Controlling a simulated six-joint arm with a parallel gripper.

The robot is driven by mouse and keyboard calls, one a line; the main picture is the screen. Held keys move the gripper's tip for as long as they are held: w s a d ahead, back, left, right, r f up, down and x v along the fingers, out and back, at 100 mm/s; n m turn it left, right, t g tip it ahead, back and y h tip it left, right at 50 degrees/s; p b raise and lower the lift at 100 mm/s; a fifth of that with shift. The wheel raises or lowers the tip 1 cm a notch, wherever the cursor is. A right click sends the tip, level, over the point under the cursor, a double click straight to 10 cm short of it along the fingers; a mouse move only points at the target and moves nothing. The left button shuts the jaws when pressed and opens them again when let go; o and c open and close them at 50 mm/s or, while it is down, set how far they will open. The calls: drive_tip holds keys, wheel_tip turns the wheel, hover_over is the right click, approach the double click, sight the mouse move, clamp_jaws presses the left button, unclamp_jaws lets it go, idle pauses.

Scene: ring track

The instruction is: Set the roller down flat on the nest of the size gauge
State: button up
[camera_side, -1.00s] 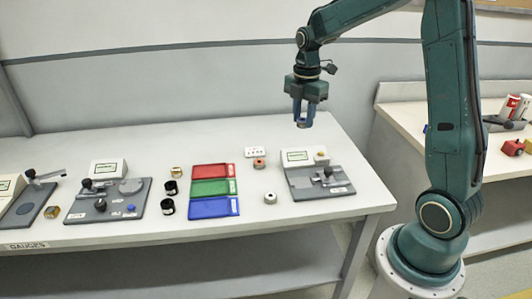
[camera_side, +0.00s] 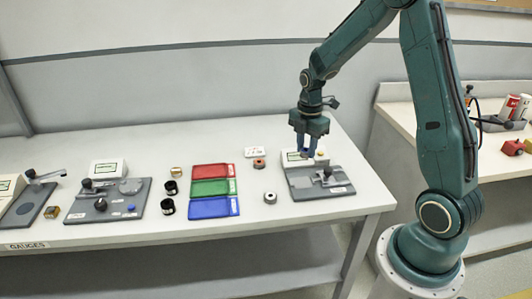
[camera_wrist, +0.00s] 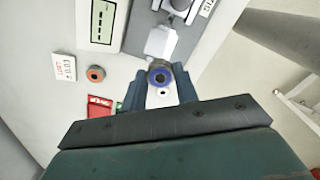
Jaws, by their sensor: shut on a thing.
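My gripper (camera_side: 308,153) is shut on the roller, above the back part of the size gauge (camera_side: 325,187). In the wrist view the roller (camera_wrist: 160,75) shows as a small ring with a blue rim between the blue fingertips. In the side view the fingers mostly hide it. The gauge has a grey base, a display box (camera_wrist: 103,22) and a metal clamp-like part (camera_wrist: 180,8). A pale block (camera_wrist: 160,42) shows just beyond the roller in the wrist view. I cannot tell which part is the nest. The roller looks apart from the gauge.
A copper-coloured ring (camera_side: 259,163) and a steel ring (camera_side: 270,197) stand left of the gauge. Red (camera_side: 210,171), green (camera_side: 209,188) and blue (camera_side: 208,208) trays lie further left. Another gauge (camera_side: 118,205) stands beyond them. The table's right edge is close to the size gauge.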

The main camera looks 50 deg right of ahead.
hover_over(303, 182)
wheel_tip(303, 182, down, 6)
drive_tip(key=shift+a+f, duration=0.1)
drive_tip(key=shift+f, duration=0.05)
drive_tip(key=shift+f, duration=1.9)
drive_tip(key=shift+f, duration=0.15)
drive_tip(key=o, duration=1)
drive_tip(key=shift+r, duration=0.2)
wheel_tip(303, 182, up, 11)
drive_tip(key=shift+f, duration=0.1)
drive_tip(key=shift+r, duration=0.55)
